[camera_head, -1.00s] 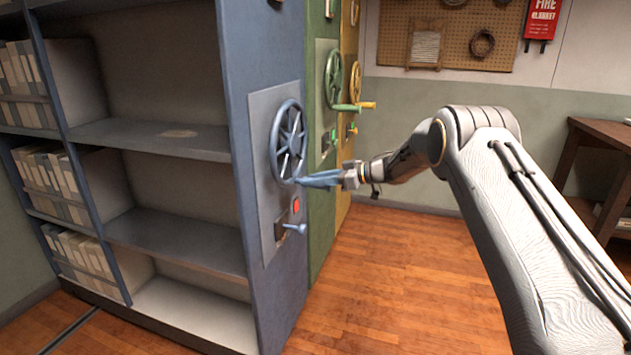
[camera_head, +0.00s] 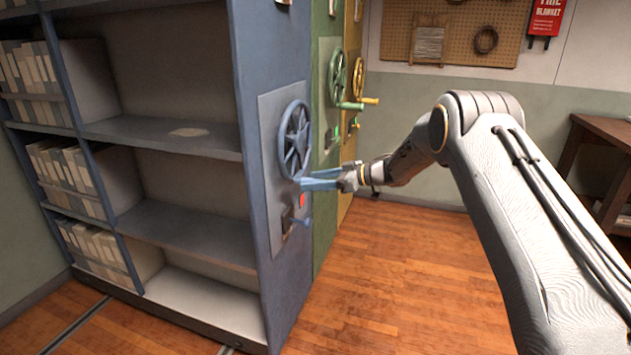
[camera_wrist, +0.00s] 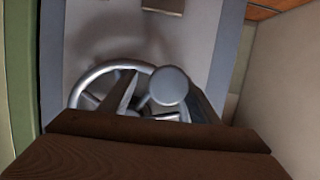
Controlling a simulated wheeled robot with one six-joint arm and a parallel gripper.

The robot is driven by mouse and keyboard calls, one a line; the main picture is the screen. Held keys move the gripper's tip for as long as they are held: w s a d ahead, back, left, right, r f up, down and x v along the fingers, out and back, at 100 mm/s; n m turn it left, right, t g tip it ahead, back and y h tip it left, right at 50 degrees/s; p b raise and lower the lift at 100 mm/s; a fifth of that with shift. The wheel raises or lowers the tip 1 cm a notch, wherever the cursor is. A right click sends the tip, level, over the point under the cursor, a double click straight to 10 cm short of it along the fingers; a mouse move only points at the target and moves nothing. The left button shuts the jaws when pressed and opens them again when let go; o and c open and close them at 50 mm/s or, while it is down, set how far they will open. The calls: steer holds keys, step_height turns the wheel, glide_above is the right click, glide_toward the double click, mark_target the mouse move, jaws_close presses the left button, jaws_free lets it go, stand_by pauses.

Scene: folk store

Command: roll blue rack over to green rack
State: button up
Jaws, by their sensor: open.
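The blue rack (camera_head: 248,60) stands at left centre in the head view, with a blue wheel (camera_head: 284,140) on its end panel. A red light (camera_head: 302,200) and a small blue lever (camera_head: 301,222) sit below the wheel. The green rack (camera_head: 325,225) stands just behind it, with its own green wheel (camera_head: 332,78); any gap between the racks is hidden. My gripper (camera_head: 312,180) is open at the lower part of the blue wheel. In the wrist view, the wheel's round handle knob (camera_wrist: 168,86) lies between my spread fingers; contact is unclear.
A yellow rack (camera_head: 350,150) stands behind the green one. Floor rails (camera_head: 75,325) run below the blue rack. A dark wooden table (camera_head: 590,150) stands at far right. The wooden floor (camera_head: 380,290) beside the racks is clear.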

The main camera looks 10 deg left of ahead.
steer(key=shift+d, duration=0.15)
steer(key=p+v, duration=0.3)
steer(key=v, duration=0.6)
steer(key=shift+d+r, duration=0.2)
steer(key=shift+d, duration=0.2)
stand_by(0.5)
